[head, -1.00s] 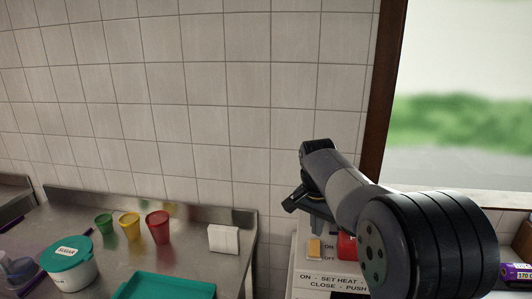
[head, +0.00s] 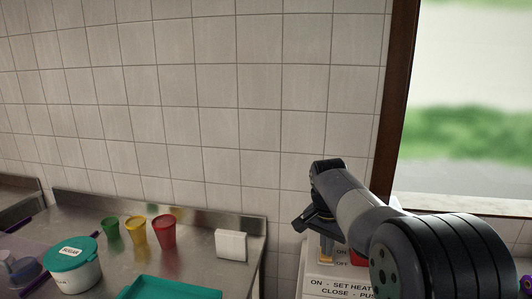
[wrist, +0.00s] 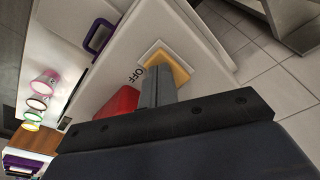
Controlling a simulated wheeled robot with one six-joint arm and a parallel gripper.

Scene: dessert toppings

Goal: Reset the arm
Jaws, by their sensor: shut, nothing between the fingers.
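My gripper (head: 324,243) is at the end of my raised arm, in front of the tiled wall and over the white machine (head: 322,273) at the lower right. In the wrist view my gripper (wrist: 157,88) is shut and empty, its fingers together. Beyond the fingers the wrist view shows the machine's yellow switch (wrist: 170,66) marked OFF and a red part (wrist: 117,102). I cannot tell whether the fingertips touch the machine.
A steel counter (head: 190,257) at the left holds a sugar tub (head: 75,270), green (head: 111,229), yellow (head: 135,230) and red (head: 164,232) cups, white napkins (head: 230,245) and a teal tray (head: 170,289). A window (head: 460,110) is at the right.

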